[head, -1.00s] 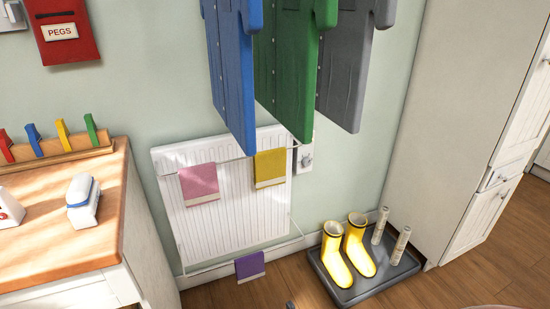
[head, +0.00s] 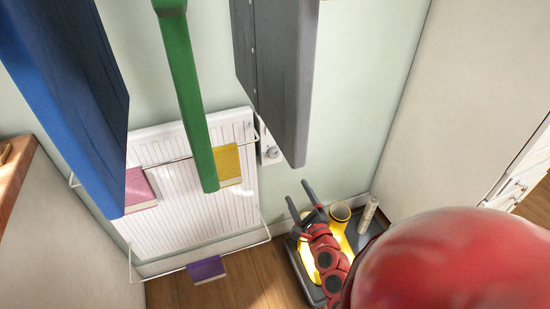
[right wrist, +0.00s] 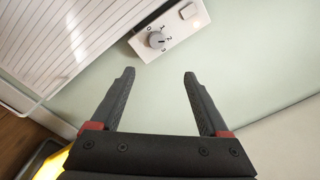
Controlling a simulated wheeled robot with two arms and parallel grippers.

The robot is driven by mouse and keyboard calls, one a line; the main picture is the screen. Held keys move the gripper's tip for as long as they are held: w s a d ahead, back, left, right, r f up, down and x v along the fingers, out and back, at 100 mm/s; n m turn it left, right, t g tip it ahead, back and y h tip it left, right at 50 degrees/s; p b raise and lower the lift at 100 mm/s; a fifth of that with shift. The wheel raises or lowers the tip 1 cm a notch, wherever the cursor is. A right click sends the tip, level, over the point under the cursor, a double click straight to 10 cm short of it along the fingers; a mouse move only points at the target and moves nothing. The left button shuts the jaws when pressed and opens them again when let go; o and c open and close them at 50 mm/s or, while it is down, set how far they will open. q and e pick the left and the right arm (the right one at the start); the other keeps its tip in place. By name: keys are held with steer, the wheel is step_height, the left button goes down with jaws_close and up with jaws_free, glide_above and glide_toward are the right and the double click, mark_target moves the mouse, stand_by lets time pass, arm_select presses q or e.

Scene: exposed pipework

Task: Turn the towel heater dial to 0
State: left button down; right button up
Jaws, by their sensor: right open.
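The towel heater (head: 232,200) is a white ribbed radiator on the wall. Its control box (head: 268,157) is at its right side, with a small grey dial (head: 271,153) on it. In the right wrist view the dial (right wrist: 156,40) is sharper, with numerals 0 to 3 around it; I cannot surely tell which one its mark points to. My right gripper (head: 299,194) is open and empty, below and to the right of the dial in the head view. In the right wrist view the dial lies just beyond the open fingers (right wrist: 160,76), apart from them. My left gripper is not in view.
A boot tray (head: 306,285) and cabinet (head: 450,90) stand right.

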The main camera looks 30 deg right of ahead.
steer(key=y, duration=0.1)
glide_toward(274, 155)
steer(key=x, duration=0.7)
steer(key=shift+w+f+b, duration=0.1)
steer(key=shift+w+b, duration=0.15)
steer(key=shift+b, duration=0.1)
steer(key=shift+w+d, duration=0.1)
steer(key=shift+w, duration=0.35)
jaws_close()
